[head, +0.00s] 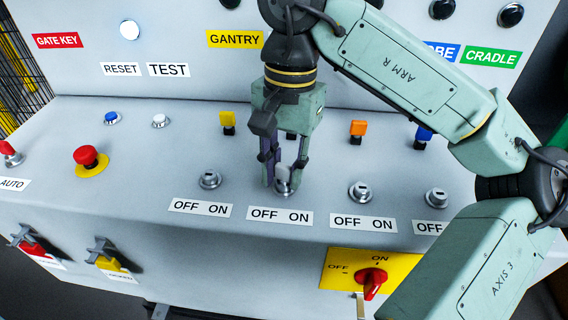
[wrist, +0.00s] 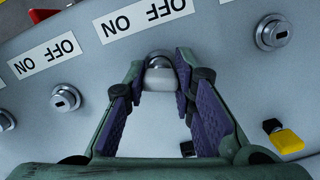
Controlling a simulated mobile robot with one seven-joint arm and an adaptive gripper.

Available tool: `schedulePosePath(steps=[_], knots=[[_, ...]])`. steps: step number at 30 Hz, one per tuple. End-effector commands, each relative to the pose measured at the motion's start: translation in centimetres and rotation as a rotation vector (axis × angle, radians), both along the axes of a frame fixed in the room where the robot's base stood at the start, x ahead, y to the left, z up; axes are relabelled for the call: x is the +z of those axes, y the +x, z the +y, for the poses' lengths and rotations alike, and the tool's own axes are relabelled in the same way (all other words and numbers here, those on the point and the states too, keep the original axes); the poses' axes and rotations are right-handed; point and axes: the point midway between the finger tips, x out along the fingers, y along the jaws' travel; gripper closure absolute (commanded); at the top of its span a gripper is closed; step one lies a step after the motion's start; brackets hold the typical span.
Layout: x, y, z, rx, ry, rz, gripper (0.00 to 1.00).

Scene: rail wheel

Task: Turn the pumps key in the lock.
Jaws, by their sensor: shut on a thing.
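My gripper (head: 282,180) points down over the second lock from the left, behind an OFF ON label (head: 280,216). Its purple-padded fingers are closed on a pale grey key (wrist: 160,78), which shows between the fingertips in the wrist view. The key also shows as a small grey piece in the head view (head: 283,173). It stands at the lock (wrist: 160,57), and the fingers hide most of that lock. I cannot tell how deep the key sits or how far it is turned. No pumps label can be read.
Similar empty locks stand to the left (head: 210,180) and right (head: 360,191). Behind them are a yellow-tagged key (head: 228,119), an orange-tagged key (head: 358,128) and a blue-tagged key (head: 424,134). A red push button (head: 86,156) is at left; a red rotary switch (head: 372,281) is on the front face.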

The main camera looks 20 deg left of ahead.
Motion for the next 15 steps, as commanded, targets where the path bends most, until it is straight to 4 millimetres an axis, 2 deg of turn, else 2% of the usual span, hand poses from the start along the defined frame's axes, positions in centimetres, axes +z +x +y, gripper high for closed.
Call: schedulePosePath(steps=[6, 15], knots=[[0.14, -0.01, -0.01, 0.227, -0.003, 0.0, 1.0], [0.0, -0.01, -0.01, 0.258, -0.002, 0.0, 1.0]])
